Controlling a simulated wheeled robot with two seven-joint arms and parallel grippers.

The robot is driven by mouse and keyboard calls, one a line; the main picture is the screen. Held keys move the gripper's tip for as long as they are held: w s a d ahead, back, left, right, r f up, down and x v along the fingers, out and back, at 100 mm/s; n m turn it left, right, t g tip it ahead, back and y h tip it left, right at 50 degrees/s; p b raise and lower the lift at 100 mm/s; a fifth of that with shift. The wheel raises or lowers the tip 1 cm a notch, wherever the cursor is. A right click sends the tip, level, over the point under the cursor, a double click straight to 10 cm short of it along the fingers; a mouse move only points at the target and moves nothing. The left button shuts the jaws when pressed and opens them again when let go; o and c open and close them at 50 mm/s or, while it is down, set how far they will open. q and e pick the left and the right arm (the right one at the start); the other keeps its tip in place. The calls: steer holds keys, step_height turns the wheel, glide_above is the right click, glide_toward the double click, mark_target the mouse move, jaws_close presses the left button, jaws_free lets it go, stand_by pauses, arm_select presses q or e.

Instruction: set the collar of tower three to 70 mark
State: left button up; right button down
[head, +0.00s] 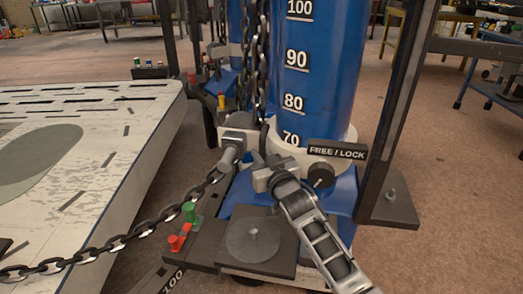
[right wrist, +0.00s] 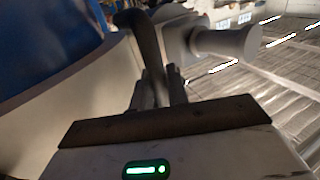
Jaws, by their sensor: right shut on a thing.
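The blue tower (head: 325,75) carries white marks 70, 80, 90 and 100. The pale collar (head: 345,137) is around its lower part, with its upper edge close to the 70 mark. A dark knob (head: 320,176) sits under the FREE / LOCK label (head: 337,151); its setting is too small to tell. My right gripper (head: 264,170) is at the collar's front left. In the right wrist view its fingers (right wrist: 158,92) are shut on a dark curved handle (right wrist: 146,38) beside the collar (right wrist: 95,95). The tower's number is not visible. My left gripper is out of view.
A chain (head: 150,228) runs from a grey fitting (head: 238,135) beside the collar to the lower left. A pale slotted platform (head: 90,150) fills the left. A dark upright post (head: 395,110) stands right of the tower. Green (head: 190,211) and red (head: 178,241) pieces sit in front.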

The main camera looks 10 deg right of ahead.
steer(key=shift+w+d+f, duration=0.1)
steer(key=shift+f, duration=0.25)
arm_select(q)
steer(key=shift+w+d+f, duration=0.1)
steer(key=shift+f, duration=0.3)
arm_select(e)
steer(key=shift+r, duration=0.1)
steer(key=c, duration=1.7)
jaws_free()
